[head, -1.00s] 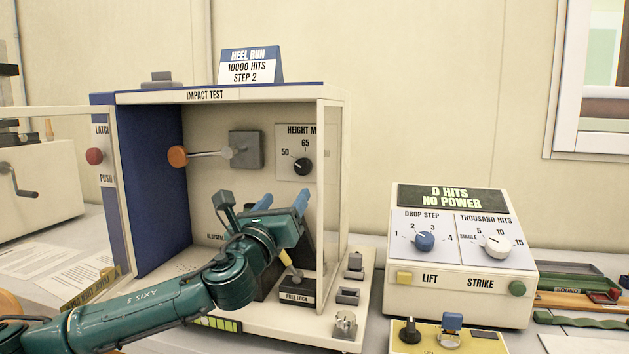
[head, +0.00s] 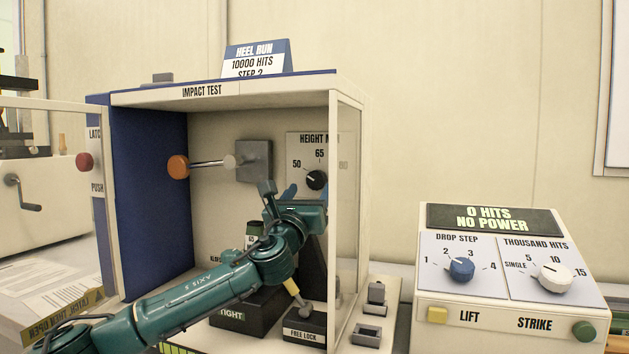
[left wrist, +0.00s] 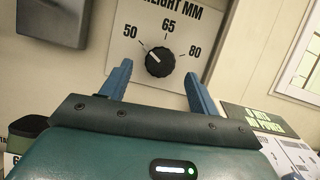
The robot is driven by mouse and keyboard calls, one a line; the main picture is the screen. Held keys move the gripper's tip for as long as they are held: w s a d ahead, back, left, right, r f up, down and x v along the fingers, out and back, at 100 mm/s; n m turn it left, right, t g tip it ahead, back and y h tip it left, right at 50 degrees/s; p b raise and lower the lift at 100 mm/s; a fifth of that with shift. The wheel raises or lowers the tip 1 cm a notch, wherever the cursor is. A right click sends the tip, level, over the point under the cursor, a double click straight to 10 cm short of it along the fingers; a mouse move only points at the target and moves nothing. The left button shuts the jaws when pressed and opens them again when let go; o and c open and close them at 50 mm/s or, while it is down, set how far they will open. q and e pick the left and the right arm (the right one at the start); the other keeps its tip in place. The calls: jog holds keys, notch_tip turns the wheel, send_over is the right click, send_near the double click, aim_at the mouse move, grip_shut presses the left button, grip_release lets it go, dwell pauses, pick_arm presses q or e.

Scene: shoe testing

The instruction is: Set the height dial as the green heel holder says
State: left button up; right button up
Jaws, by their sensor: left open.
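The black height dial (head: 316,180) sits on a white panel inside the impact test cabinet, marked 50, 65 and 80. In the left wrist view, the dial (left wrist: 160,62) has its white mark toward 50. My left gripper (head: 290,191) is open below and in front of the dial. In the wrist view its blue fingers (left wrist: 158,76) stand either side of the dial, apart from it. The green-topped heel holder (head: 252,236) is behind my arm, partly hidden; its small label looks like 65 but is hard to read. My right gripper is not in view.
The cabinet's clear side panel (head: 347,215) stands right of my gripper. A hammer arm with an orange end (head: 178,167) juts out at left. A FREE LOCK block (head: 303,330) is below. A control box (head: 508,270) reading no power stands at right.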

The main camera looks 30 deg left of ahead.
aim_at(315, 181)
pick_arm(q)
jog(key=x, duration=0.3)
jog(key=shift+w+r, duration=0.15)
jog(key=shift+w, duration=0.15)
jog(key=shift+w+a+r, duration=0.1)
jog(key=shift+w+a, duration=0.1)
jog(key=shift+w, duration=0.1)
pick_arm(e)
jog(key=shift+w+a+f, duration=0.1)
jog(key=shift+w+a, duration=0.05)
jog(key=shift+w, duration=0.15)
pick_arm(q)
jog(key=c, duration=1)
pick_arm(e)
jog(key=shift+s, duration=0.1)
pick_arm(q)
jog(key=shift+p, duration=0.35)
